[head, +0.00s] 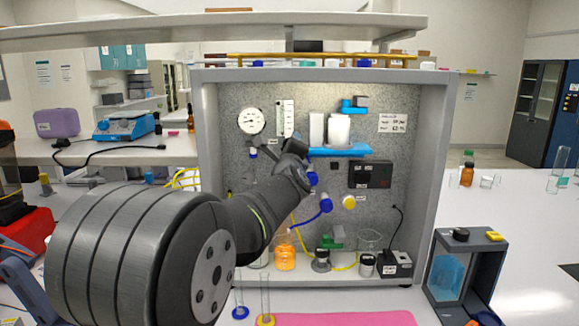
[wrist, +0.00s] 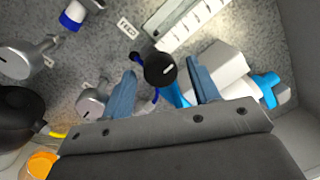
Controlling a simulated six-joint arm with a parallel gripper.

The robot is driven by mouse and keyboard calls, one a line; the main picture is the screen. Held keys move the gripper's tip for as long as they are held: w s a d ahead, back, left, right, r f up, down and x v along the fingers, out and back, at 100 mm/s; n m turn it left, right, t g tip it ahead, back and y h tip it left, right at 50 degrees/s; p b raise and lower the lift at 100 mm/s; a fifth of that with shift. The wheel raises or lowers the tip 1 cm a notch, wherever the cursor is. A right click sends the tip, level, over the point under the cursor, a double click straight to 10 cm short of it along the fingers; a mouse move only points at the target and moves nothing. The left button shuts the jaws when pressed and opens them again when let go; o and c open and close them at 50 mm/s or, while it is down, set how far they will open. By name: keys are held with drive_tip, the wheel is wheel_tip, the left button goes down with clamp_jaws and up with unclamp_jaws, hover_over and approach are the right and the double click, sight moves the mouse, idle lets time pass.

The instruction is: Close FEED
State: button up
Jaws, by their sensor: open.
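A round black knob (wrist: 160,68) with a short white mark on its face is on the speckled panel in the wrist view. A white label reading FEED (wrist: 127,25) is on the panel close to it, up and left. My gripper (wrist: 161,80) is open, with one blue finger on each side of the knob. I cannot tell whether either finger touches it.
Metal fittings (wrist: 93,100) lie left of the fingers. A bottle of orange liquid (head: 285,256) and several vessels stand below the panel.

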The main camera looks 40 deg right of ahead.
drive_tip(key=v, duration=1.5)
drive_tip(key=shift+a+r, duration=0.1)
drive_tip(key=shift+r, duration=0.05)
drive_tip(key=x, duration=1.7)
drive_tip(key=shift+w, duration=0.1)
drive_tip(key=shift+w, duration=0.1)
drive_tip(key=n, duration=0.2)
drive_tip(key=shift+s+n, duration=0.2)
drive_tip(key=shift+n, duration=0.2)
drive_tip(key=n+y, duration=0.1)
drive_tip(key=n, duration=0.7)
drive_tip(key=shift+n+t+y, duration=0.3)
drive_tip(key=shift+y, duration=0.1)
drive_tip(key=n, duration=0.4)
idle(0.8)
